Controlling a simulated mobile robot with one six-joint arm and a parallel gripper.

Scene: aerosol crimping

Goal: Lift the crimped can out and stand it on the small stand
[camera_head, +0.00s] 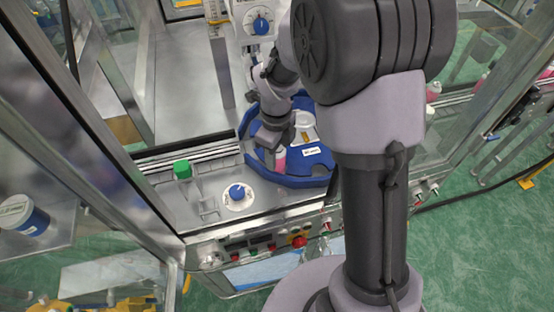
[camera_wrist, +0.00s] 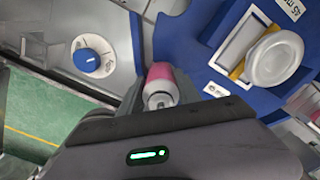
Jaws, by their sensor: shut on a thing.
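The can (camera_head: 280,160) is pink and white and is in my gripper (camera_head: 273,146), at the front of the blue fixture (camera_head: 246,150). In the wrist view the can (camera_wrist: 160,78) stands between the two fingers of my gripper (camera_wrist: 160,92), which are shut on it. Its silvery top faces the camera. Its foot is hidden, so I cannot tell whether it is clear of the fixture. A small clear or metal piece (camera_head: 208,207) on the grey deck may be the small stand; I cannot be sure.
A red button (camera_head: 298,241) is on the front panel. A clear panel (camera_head: 100,180) stands left.

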